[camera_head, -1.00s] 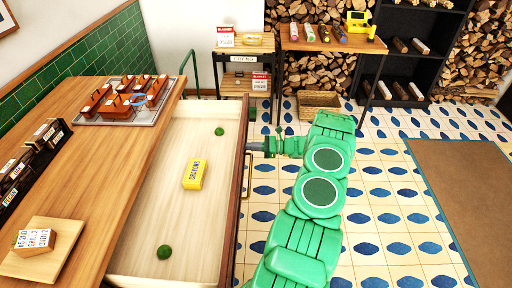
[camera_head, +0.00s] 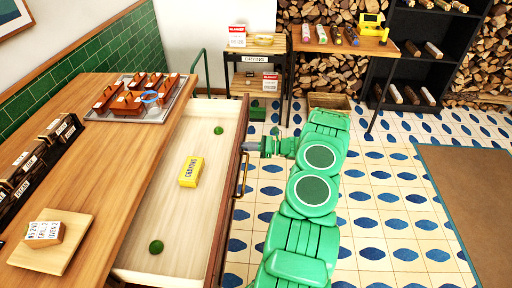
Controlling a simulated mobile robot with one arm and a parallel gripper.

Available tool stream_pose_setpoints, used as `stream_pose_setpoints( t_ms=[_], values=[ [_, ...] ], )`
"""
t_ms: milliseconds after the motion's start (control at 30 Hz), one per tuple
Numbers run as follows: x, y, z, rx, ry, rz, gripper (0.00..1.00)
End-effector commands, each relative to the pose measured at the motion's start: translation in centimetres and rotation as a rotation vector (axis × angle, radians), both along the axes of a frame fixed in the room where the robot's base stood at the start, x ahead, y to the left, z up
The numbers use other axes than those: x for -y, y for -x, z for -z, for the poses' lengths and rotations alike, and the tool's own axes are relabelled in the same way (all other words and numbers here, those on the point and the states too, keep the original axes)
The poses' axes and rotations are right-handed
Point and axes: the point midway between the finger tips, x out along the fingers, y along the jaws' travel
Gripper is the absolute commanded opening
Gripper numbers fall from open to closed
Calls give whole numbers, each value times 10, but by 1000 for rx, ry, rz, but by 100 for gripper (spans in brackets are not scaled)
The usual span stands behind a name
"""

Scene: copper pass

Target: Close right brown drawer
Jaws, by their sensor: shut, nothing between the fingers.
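The brown drawer (camera_head: 214,238) stands pulled out from the wooden counter, its pale inside showing. A yellow box (camera_head: 191,171) and two green balls, one near (camera_head: 156,247) and one far (camera_head: 218,130), lie in it. A brass handle (camera_head: 243,174) is on its front's outer side. My gripper (camera_head: 247,146) is shut and empty at the outer side of the drawer front, near its top edge and beyond the handle. I cannot tell whether its tip touches the front.
The wooden counter (camera_head: 120,150) at left holds a tray (camera_head: 172,113) of brown pieces, a wooden board (camera_head: 35,258) and dark boxes. A cart (camera_head: 262,78) and a basket (camera_head: 330,102) stand at the back. Tiled floor to the right is clear up to a brown mat.

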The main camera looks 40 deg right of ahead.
Motion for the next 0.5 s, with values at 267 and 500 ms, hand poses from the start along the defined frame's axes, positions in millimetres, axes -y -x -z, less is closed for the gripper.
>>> stream_pose_setpoints(
  t_ms=[267,500],
  values=[
    [-34,-33,0,1,-1,-3,0],
    [-63,-61,0,0,-3,-6,0]
  ],
)
